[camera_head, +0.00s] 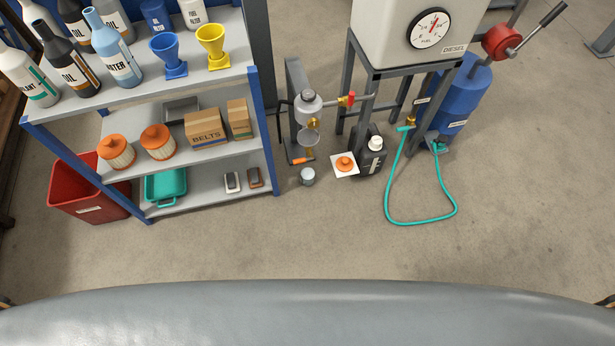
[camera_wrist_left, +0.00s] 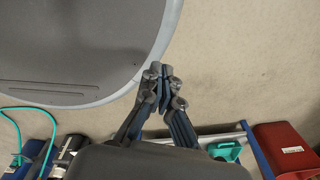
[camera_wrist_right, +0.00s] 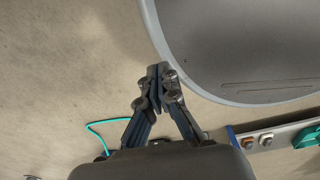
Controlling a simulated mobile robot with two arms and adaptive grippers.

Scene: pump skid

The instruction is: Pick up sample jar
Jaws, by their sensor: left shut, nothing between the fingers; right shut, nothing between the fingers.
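A small round jar with a pale grey-blue top (camera_head: 307,176), which looks like the sample jar, stands on the floor in the head view. It is just right of the shelf's front corner, below the filter bowl and left of a white sheet. Neither wrist view shows it clearly. My left gripper (camera_wrist_left: 163,76) is shut and empty, over bare floor beside my base. My right gripper (camera_wrist_right: 158,76) is also shut and empty, beside my base. Neither gripper is visible in the head view, and both are away from the jar.
A white sheet with an orange cap (camera_head: 345,164), a dark jug (camera_head: 371,155) and a teal hose (camera_head: 421,222) lie right of the jar. The filter bowl (camera_head: 308,135) hangs above. The shelf (camera_head: 210,200) and red bin (camera_head: 85,195) stand left. The front floor is clear.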

